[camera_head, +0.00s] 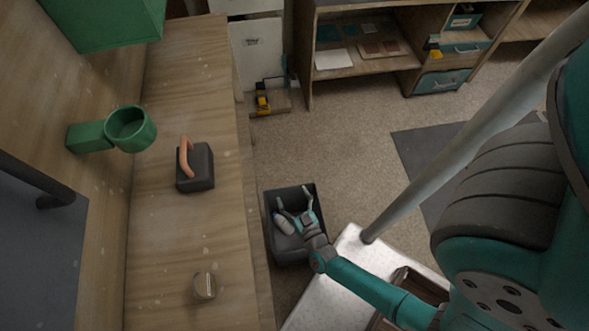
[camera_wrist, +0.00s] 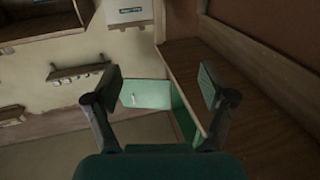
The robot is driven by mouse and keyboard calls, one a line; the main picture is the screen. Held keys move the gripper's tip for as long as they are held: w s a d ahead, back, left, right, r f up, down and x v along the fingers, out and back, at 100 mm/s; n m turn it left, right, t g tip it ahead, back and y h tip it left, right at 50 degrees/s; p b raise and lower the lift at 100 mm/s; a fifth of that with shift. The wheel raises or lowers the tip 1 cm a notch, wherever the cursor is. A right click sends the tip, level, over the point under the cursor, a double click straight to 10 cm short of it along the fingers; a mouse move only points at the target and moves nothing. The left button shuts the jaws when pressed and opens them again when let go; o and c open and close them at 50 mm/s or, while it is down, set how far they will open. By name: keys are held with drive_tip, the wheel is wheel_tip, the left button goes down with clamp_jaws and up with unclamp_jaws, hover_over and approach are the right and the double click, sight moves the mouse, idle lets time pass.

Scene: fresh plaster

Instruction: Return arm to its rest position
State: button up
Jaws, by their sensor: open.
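My gripper (camera_head: 292,197) is open, its two fingers spread apart with nothing between them. In the head view it overlaps a dark bin (camera_head: 270,250), and its height over the bin is hard to judge. A pale cylindrical object (camera_head: 283,224) shows in the bin, beside the gripper and apart from the fingertips as far as I can tell. My arm reaches out from the lower right. In the wrist view the open gripper (camera_wrist: 160,88) frames a green box-like thing (camera_wrist: 148,94) farther off.
A wooden bench (camera_head: 150,250) on the left carries a dark block with an orange handle (camera_head: 195,167) and a small round object (camera_head: 204,286). A green cup-shaped holder (camera_head: 131,128) sits on the wall. Shelves (camera_head: 365,50) stand at the back. Carpet (camera_head: 340,135) between is clear.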

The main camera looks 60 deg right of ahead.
drive_tip(key=shift+r, duration=0.6)
drive_tip(key=s+a+r+n+y, duration=0.2)
drive_tip(key=s+r, duration=0.4)
drive_tip(key=r, duration=0.3)
drive_tip(key=s+a+r+n+y, duration=0.2)
drive_tip(key=s+a+r+y, duration=0.2)
drive_tip(key=r, duration=0.5)
drive_tip(key=s+a+r+n+y, duration=0.2)
drive_tip(key=s+a+r+y, duration=0.1)
drive_tip(key=s+a+r, duration=0.3)
wheel_tip(320, 180, up, 4)
drive_tip(key=shift+s+a+g, duration=0.15)
drive_tip(key=shift+s+g, duration=0.25)
drive_tip(key=shift+s, duration=0.7)
